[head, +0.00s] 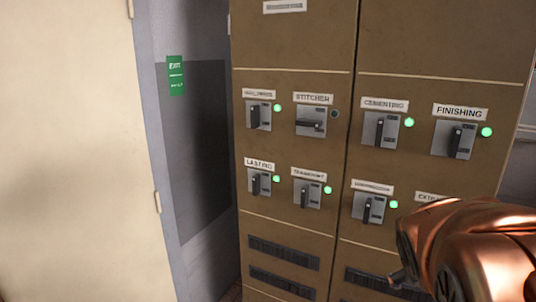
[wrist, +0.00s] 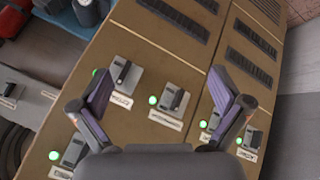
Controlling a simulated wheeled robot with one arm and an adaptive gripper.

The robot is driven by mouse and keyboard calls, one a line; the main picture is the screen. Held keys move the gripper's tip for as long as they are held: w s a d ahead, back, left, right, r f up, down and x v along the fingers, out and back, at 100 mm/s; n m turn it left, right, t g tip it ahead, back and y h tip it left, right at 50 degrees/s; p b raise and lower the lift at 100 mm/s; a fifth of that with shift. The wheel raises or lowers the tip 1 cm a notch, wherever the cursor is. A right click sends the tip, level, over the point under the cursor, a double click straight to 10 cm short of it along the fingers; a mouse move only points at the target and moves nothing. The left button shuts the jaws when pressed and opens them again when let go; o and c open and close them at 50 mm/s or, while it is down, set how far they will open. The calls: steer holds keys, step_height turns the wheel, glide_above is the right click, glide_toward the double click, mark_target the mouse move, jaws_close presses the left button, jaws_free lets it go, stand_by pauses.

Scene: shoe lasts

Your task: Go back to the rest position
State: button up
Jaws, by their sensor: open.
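My gripper (wrist: 165,110) is open in the wrist view, its two fingers spread wide with nothing between them. It faces the brown cabinet, with the lower row of switches showing between and around the fingers. In the head view my copper-coloured arm covers the lower right corner, over part of the cabinet, and the fingers cannot be made out there. The brown switch cabinet (head: 296,226) carries two rows of labelled rotary switches. The STITCHER switch (head: 310,122) has its handle horizontal and its lamp (head: 334,113) dark. The FINISHING switch (head: 456,139) has its handle near upright and its lamp (head: 487,132) green.
A cream door or panel (head: 70,150) stands at the left. A grey wall with a green exit sign (head: 176,75) lies between it and the cabinet. Vent grilles (head: 283,252) sit low on the cabinet. A red object (wrist: 12,20) shows at the wrist view's upper left.

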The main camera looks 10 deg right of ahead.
steer(key=s+a+f+n+g+y, duration=0.1)
steer(key=s+a+f+g+y, duration=0.2)
steer(key=s+a, duration=0.6)
steer(key=s+a+f+g+y, duration=0.3)
steer(key=s+a+f, duration=0.2)
steer(key=s+a, duration=0.3)
steer(key=a, duration=0.4)
steer(key=shift+s+f+n+g, duration=0.35)
steer(key=shift+f+n+g, duration=0.05)
